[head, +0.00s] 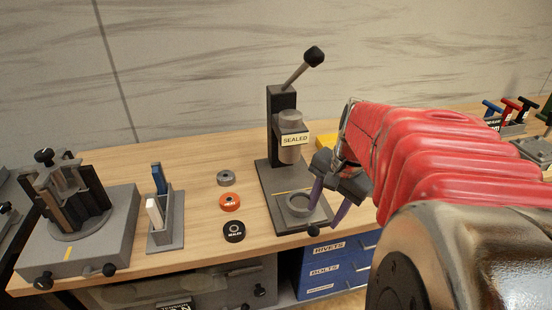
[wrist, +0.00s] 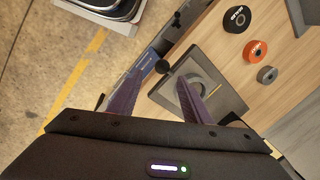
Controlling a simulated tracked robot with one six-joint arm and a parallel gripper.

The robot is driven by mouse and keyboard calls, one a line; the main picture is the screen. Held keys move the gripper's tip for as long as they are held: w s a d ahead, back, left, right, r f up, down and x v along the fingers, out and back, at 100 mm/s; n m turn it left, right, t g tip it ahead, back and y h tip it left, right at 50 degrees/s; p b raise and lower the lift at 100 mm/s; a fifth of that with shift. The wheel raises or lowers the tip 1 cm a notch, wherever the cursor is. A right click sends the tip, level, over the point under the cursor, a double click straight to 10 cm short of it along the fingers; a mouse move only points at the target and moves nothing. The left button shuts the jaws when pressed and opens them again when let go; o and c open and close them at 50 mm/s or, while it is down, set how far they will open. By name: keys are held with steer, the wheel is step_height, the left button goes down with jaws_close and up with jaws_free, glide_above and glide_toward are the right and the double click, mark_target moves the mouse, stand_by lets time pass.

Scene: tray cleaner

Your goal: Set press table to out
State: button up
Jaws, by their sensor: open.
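The press (head: 283,105) stands on the bench with its lever (head: 305,65) raised and a SEALED label on its ram. Its press table (head: 298,205) is a grey plate with a ring-shaped seat at the foot of the column. The table's dark knob (head: 313,231) sticks out at the front edge. My gripper (head: 322,218) is open, fingers pointing down at the table's front right. In the wrist view, the knob (wrist: 163,66) appears between the fingertips, beyond them; contact cannot be made out. One finger covers part of the ring seat (wrist: 190,92).
Grey (head: 226,178), orange (head: 230,202) and black (head: 234,231) dies lie left of the press. A holder with blue and white pieces (head: 164,220) and a clamp fixture (head: 75,225) stand farther left. Blue drawers (head: 335,265) sit below the bench edge.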

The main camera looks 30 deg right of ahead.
steer(key=r, duration=0.2)
steer(key=s+r, duration=0.1)
steer(key=r, duration=0.2)
steer(key=shift+d, duration=0.15)
stand_by(0.3)
steer(key=s+a+f+n+t, duration=0.1)
steer(key=s+a+n+t, duration=0.1)
steer(key=a+n, duration=1.2)
steer(key=a+t, duration=0.1)
steer(key=a, duration=0.5)
steer(key=shift+a+f+n+t+h, duration=0.2)
steer(key=shift+a+n+t+h, duration=0.1)
steer(key=shift+a, duration=0.1)
steer(key=shift+s, duration=0.1)
